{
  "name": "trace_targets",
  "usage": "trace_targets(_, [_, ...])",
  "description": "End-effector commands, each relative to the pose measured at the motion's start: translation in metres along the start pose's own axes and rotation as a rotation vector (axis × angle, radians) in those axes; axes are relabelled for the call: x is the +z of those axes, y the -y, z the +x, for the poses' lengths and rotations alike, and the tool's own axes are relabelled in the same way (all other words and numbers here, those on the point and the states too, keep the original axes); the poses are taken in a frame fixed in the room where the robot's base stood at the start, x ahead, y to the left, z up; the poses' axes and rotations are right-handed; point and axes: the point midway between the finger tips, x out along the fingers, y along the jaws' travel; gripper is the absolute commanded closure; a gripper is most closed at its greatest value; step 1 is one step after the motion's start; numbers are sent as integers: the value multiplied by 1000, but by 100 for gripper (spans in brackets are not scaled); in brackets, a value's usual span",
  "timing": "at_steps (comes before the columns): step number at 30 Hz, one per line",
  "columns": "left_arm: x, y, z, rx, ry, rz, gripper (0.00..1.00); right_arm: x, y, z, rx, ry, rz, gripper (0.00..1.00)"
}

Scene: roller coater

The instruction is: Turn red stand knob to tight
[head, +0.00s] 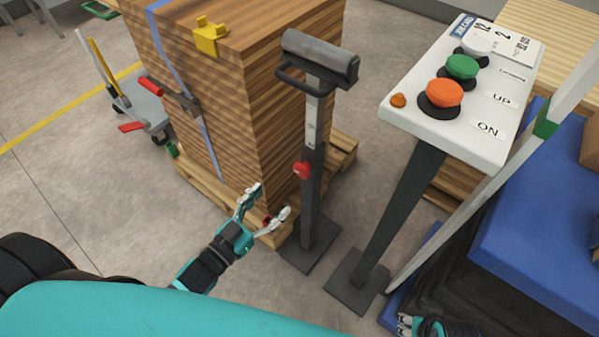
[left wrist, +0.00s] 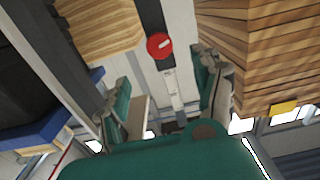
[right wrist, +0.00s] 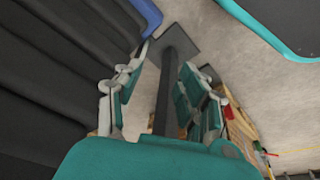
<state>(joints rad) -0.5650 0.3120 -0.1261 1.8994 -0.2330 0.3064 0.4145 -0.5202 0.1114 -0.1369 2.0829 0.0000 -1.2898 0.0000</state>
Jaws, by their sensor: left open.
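The red stand knob (head: 302,170) sits on the upright post of the roller stand (head: 311,130), a dark post with a padded roller on top. My left gripper (head: 264,205) is open, left of and below the knob, apart from it. In the left wrist view the round red knob (left wrist: 159,46) with a white mark shows beyond and between the open fingers (left wrist: 165,95). My right gripper (head: 422,325) shows only partly at the bottom edge of the head view. In the right wrist view its fingers (right wrist: 160,90) are spread, with a dark post beyond them.
A strapped wood stack (head: 215,80) on a pallet stands behind and left of the roller stand. A control panel (head: 450,95) with orange and green buttons stands on a post to the right. A blue platform (head: 540,230) is at far right. Floor at left is mostly clear.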

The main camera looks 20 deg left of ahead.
Motion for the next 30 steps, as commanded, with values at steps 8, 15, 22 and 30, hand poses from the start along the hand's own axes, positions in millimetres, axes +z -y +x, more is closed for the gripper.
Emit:
trace_targets(8, [1, 0, 63, 0, -4, 1, 33, -5, -1, -23, 2, -14, 2, 60])
trace_targets(15, [1, 0, 100, 0, -1, 0, 33, -7, -2, -40, 4, -22, 3, 60])
trace_targets(22, [2, 0, 112, -1, 2, 0, 33, -8, -2, -47, 4, -24, 3, 60])
trace_targets(30, [1, 0, 112, -1, 2, 0, 38, -8, -2, -47, 5, -24, 4, 60])
